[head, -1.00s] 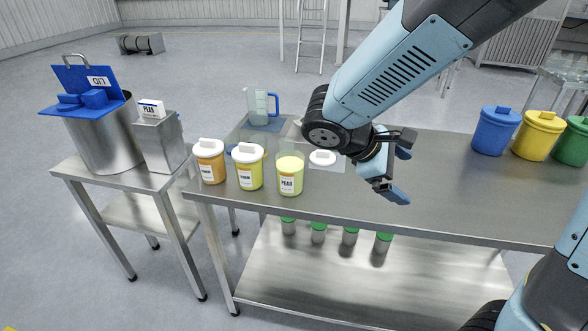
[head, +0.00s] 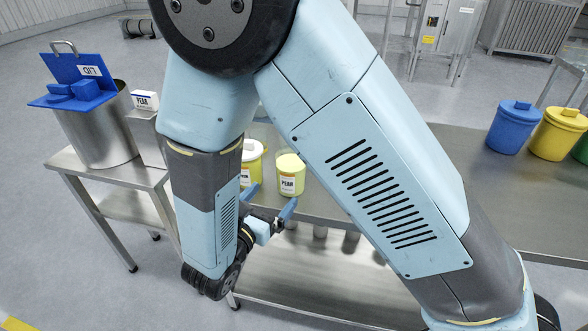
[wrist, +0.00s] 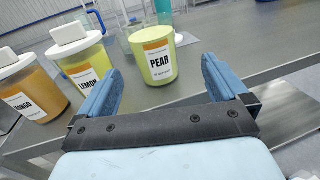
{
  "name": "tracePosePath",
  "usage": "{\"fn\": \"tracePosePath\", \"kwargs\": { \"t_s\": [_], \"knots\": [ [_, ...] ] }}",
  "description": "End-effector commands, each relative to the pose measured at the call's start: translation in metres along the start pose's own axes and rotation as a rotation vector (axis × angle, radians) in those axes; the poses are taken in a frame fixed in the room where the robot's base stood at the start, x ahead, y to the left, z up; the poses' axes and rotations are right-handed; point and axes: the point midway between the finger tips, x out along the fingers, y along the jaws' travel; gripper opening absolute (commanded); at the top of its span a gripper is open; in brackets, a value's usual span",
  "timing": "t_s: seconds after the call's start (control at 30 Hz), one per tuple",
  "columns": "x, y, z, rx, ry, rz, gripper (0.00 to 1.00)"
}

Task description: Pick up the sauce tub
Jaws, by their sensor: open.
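A tub with a "PEAR" label (head: 290,176) and pale yellow-green contents stands upright near the front edge of the steel table. It has no lid on. It shows in the wrist view (wrist: 154,57) beyond my gripper (wrist: 161,72), between the lines of the two fingers. My gripper (head: 271,200) is open and empty, with its blue fingers pointing at the tub and apart from it. To its left stand a lidded "LEMON" tub (wrist: 80,60) and a lidded orange tub (wrist: 30,88), whose label is partly readable. My arm hides much of these in the head view.
A side table (head: 112,172) at left holds a steel pot (head: 100,135) with a blue lid. Blue (head: 508,130) and yellow (head: 556,135) lidded bins stand on the main table's right. Clear containers stand behind the tubs. Several jars sit on the lower shelf.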

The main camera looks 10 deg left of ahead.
Motion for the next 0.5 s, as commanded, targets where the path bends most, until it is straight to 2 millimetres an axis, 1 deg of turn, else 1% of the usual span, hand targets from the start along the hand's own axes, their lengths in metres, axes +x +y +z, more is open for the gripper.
{"fn": "tracePosePath", "kwargs": {
  "t_s": [0.07, 0.17, 0.27, 0.5],
  "knots": [
    [-0.005, 0.004, -0.005, -0.015, -0.009, 0.027, 1.0],
    [-0.002, 0.006, -0.008, -0.021, -0.014, 0.037, 1.0],
    [0.013, 0.006, -0.007, -0.021, -0.015, 0.034, 1.0],
    [0.058, 0.005, -0.007, -0.021, -0.013, 0.026, 1.0]
  ]
}}
